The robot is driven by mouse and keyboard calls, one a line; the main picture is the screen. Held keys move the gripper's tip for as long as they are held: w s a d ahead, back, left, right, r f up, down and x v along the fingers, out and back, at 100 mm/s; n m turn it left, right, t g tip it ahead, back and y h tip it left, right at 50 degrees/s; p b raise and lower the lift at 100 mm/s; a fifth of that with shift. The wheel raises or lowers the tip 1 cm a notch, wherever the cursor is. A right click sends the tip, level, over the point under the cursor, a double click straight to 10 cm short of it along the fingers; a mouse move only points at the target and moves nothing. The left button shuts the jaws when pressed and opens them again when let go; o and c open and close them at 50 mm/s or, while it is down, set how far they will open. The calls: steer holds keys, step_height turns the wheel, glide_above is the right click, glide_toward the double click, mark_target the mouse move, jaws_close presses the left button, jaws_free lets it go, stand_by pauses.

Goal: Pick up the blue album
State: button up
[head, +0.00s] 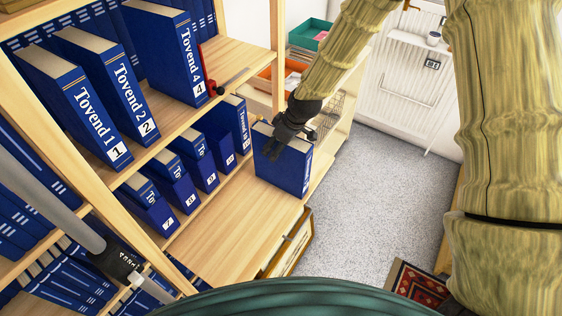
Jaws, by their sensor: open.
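The blue album (282,167) stands upright at the right end of the lower wooden shelf, apart from the row of numbered books. Its plain blue side faces my camera and its pale page edges show on top. My gripper (284,138) is at the top edge of this album, with its dark fingers open and overlapping the top in the picture. I cannot tell whether the fingers touch it, and the far finger is partly hidden.
Several blue numbered volumes (205,160) stand left of the album; larger ones (110,98) stand on the upper shelf. The lower shelf's front (240,228) is bare. A framed print (290,243) leans below.

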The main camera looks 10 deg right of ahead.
steer(key=shift+f, duration=0.25)
stand_by(0.4)
jaws_close()
